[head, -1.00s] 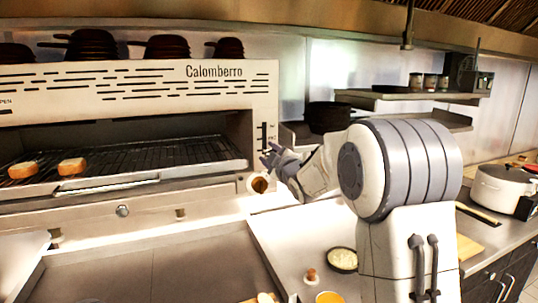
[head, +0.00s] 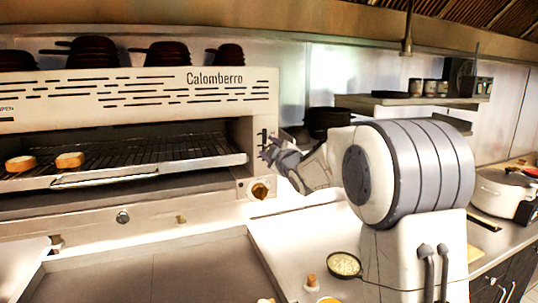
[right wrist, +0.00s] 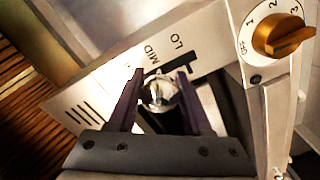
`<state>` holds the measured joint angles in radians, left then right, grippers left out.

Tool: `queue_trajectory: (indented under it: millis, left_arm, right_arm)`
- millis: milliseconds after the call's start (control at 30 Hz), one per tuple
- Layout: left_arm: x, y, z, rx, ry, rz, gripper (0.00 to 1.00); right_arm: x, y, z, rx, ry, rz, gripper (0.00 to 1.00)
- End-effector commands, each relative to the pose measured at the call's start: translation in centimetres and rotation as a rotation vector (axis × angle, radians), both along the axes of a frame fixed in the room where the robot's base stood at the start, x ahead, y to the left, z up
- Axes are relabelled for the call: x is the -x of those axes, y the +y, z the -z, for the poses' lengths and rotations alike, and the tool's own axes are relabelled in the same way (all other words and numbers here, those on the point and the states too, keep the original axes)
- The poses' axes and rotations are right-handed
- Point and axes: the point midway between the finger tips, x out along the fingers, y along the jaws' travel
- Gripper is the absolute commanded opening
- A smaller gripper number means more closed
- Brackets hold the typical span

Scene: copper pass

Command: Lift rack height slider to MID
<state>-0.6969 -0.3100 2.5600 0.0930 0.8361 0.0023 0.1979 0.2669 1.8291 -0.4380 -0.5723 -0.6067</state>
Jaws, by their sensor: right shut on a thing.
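The grill (head: 180,95) has a wire rack (head: 150,150) at its opening, with two pieces of toast (head: 69,160) at the rack's left. The rack height slider's round metal knob (right wrist: 160,92) sits between the fingers of my right gripper (right wrist: 158,90). These fingers are shut on it at the grill's right front panel. The MID mark (right wrist: 151,56) and LO mark (right wrist: 177,41) are printed beside the slider. The fingers hide part of the slot, so the exact setting is hard to read. In the head view my right gripper (head: 268,152) covers the knob. My left gripper is out of view.
An orange dial (right wrist: 283,36) is on the panel just below the slider. A small pan (head: 344,265) stands on the counter below my right arm. A white pot (head: 503,190) stands at the far right. Dark pans sit on top of the grill.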

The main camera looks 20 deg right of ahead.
Motion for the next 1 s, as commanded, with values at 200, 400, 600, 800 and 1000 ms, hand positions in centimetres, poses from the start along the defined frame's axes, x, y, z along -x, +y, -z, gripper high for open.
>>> queue_trajectory:
  millis: [200, 400, 600, 800, 1000]
  left_arm:
    - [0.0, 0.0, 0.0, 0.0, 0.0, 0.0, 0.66]
    - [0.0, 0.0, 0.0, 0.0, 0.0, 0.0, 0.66]
    - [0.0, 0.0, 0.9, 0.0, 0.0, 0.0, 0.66]
    - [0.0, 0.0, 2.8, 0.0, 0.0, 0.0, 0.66]
    - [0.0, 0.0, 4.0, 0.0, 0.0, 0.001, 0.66]
  right_arm:
    - [0.0, 0.0, -0.2, 0.0, -0.005, 0.0, 0.79]
    - [0.0, 0.0, 0.0, 0.0, 0.0, 0.0, 0.79]
    - [1.1, -0.1, 0.3, -0.001, -0.001, 0.001, 0.79]
    - [4.8, -0.2, 0.4, 0.002, -0.003, 0.002, 0.79]
    - [8.4, -0.4, 0.3, 0.002, -0.003, 0.002, 0.79]
